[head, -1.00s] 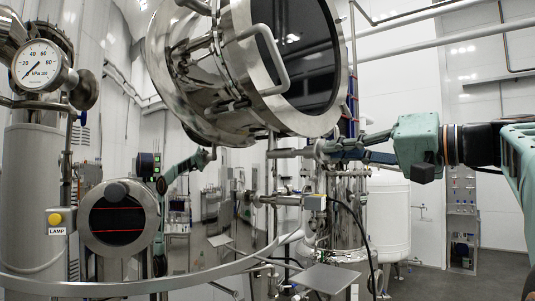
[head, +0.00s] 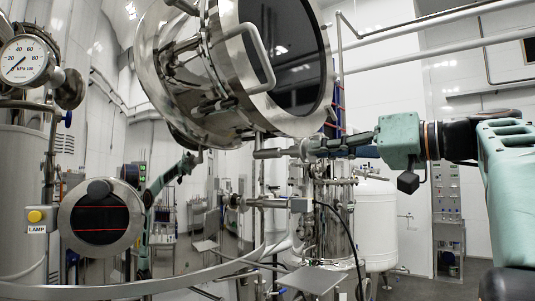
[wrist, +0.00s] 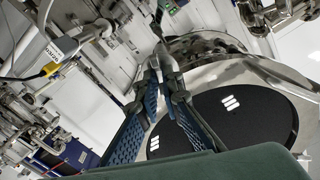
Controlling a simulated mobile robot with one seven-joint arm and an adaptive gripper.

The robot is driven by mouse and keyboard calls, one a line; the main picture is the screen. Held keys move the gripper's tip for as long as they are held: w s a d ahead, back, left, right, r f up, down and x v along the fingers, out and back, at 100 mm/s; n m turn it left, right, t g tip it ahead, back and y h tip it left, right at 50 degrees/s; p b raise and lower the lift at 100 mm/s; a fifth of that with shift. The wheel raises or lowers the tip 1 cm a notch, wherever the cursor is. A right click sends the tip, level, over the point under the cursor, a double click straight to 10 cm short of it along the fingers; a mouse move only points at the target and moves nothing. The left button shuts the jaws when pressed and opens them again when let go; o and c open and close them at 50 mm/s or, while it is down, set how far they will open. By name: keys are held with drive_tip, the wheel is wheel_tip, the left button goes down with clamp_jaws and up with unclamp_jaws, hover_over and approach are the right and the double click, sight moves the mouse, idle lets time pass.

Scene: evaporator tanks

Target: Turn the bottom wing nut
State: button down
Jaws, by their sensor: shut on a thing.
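The bottom wing nut is at the lower edge of the tank's round glass door, where its metal fitting (head: 268,153) shows in the head view just left of my fingertips. My gripper (head: 308,148) reaches in from the right below the door, its fingers closed on the fitting. In the wrist view my gripper (wrist: 165,82) has its two blue-and-grey fingers close together around a pale metal piece, the wing nut (wrist: 169,66). The fingers hide most of the nut, so I cannot tell its wing angle.
The steel tank (head: 190,105) with its curved door handle (head: 262,60) hangs just above my gripper. Pipes and a metal column (head: 335,220) stand below. A pressure gauge (head: 24,60) and a lamp button (head: 35,216) are at left. Floor is open at lower right.

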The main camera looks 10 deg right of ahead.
drive_tip(key=shift+f, duration=0.1)
drive_tip(key=shift+n+b, duration=0.6)
drive_tip(key=shift+n, duration=0.5)
drive_tip(key=shift+n+b, duration=0.5)
drive_tip(key=shift+n, duration=0.7)
